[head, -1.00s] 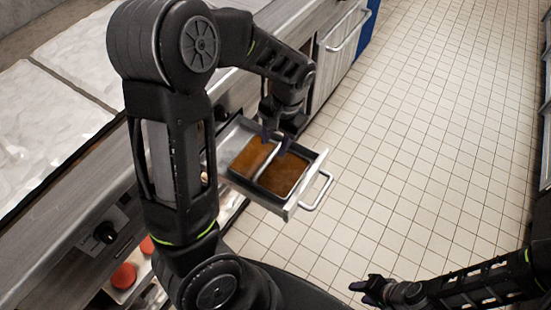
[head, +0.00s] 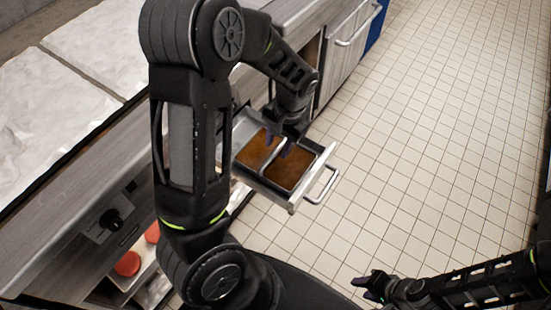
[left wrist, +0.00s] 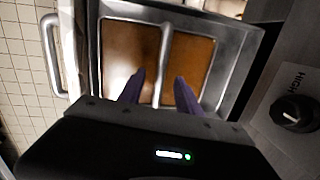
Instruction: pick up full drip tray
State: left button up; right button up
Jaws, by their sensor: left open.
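The drip tray (head: 290,173) is a metal pan filled with brown liquid, sitting inside a pulled-out drawer (head: 297,204). A bar handle (head: 269,160) runs across the tray's middle; it also shows in the left wrist view (left wrist: 163,62). My left gripper (head: 279,149) points down over the tray. In the left wrist view its two purple fingers (left wrist: 156,84) are apart, one on each side of the bar's line, with nothing held. I cannot tell how far the fingertips are above the bar. My right gripper (head: 365,287) is over the floor at the lower right, away from the tray.
The drawer's front handle (head: 321,186) sticks out over the tiled floor (head: 430,140). A counter (head: 85,165) runs along the left, with a black knob (head: 110,221) on its front. Red round items (head: 127,263) sit on a lower shelf. The floor to the right is clear.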

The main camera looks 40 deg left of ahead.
aim_at(276, 151)
pick_arm(q)
jog(key=f, duration=0.3)
jog(key=shift+s+a+f, duration=0.2)
jog(key=shift+a+f, duration=0.1)
jog(key=shift+c, duration=0.3)
grip_shut()
dwell(1.2)
